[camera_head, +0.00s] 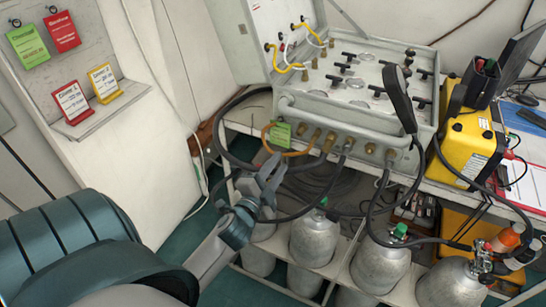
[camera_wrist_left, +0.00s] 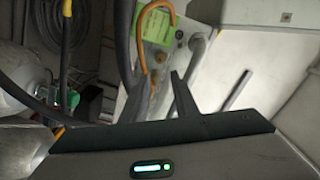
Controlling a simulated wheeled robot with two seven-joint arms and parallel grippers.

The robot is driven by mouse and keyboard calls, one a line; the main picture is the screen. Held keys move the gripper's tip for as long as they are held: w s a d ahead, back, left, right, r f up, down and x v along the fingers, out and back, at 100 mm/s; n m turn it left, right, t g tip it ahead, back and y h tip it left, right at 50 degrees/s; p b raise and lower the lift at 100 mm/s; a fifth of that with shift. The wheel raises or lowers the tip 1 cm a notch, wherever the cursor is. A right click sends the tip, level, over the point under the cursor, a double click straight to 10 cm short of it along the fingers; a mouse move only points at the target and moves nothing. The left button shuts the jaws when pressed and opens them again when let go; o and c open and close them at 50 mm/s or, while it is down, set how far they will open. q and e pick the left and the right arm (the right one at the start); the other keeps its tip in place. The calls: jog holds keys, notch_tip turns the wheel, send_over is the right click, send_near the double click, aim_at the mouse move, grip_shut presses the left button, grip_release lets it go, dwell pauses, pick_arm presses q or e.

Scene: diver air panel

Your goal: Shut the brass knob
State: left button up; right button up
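The grey air panel (camera_head: 345,112) carries a row of brass fittings (camera_head: 316,135) along its front face. I cannot tell for certain which of them is the brass knob. A green tag (camera_head: 280,133) and an orange hose (camera_head: 290,153) are at the left end of this row. In the left wrist view the green tag (camera_wrist_left: 158,27) and orange hose (camera_wrist_left: 143,50) appear beyond the fingers. My right gripper is not in view.
Black hoses (camera_head: 232,150) loop around the panel's left end and hang below its front. Grey gas cylinders (camera_head: 313,240) stand in the rack underneath. A yellow case (camera_head: 470,140) is at the right. A white wall board with colored tags (camera_head: 72,100) is at the left.

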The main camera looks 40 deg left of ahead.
pick_arm(q)
jog(key=shift+v, duration=1.35)
